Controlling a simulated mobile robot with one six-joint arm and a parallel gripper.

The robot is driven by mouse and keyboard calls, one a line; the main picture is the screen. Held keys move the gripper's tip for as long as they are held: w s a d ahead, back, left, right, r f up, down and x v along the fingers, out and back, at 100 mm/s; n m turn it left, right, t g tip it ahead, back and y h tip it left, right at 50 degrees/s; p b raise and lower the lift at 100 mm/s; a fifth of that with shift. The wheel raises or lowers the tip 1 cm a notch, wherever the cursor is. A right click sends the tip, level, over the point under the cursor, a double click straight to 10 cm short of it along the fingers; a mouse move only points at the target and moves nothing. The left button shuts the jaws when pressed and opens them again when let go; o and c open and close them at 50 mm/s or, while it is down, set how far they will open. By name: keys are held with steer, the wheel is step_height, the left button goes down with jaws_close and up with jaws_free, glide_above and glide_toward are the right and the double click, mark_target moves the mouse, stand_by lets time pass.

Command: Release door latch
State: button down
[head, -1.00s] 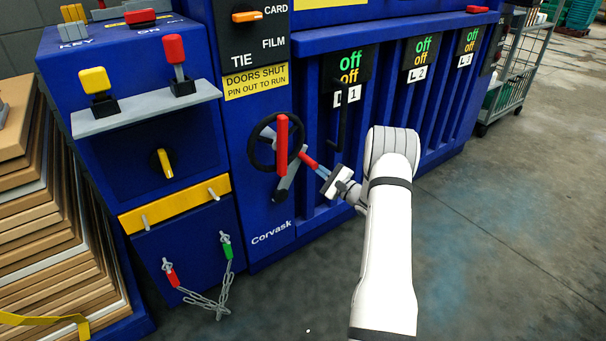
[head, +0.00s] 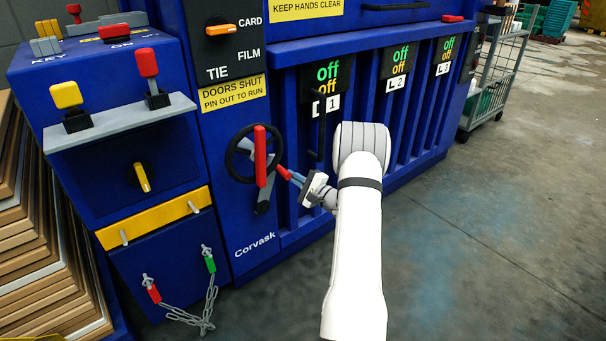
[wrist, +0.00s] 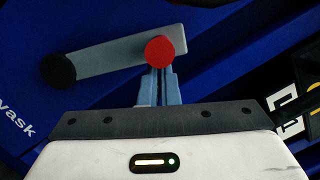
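A black wheel (head: 242,168) with an upright red handle (head: 261,158) is on the blue machine's front, left of the first door. A short grey lever (wrist: 120,60) has a black round hub (wrist: 58,70) at its left end and a red grip (wrist: 159,50) at its right end, seen end-on in the wrist view. My gripper (head: 297,179) is right of the wheel, its light blue fingers (wrist: 158,88) close together with a narrow gap. Their tips meet the red grip, which partly hides them; I cannot tell if they clasp it.
Yellow and red levers stand on a grey shelf (head: 120,122) at left. A chain (head: 190,318) with red and green pins hangs below. Stacked boards (head: 35,240) stand at far left. A black door handle (head: 317,128) is just above my gripper. Floor (head: 470,240) at right is clear.

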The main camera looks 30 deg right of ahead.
steer(key=shift+a, duration=0.3)
steer(key=s+d+f, duration=0.3)
steer(key=s+d, duration=0.4)
steer(key=s, duration=0.2)
steer(key=shift+f, duration=0.2)
steer(key=shift+d, duration=0.1)
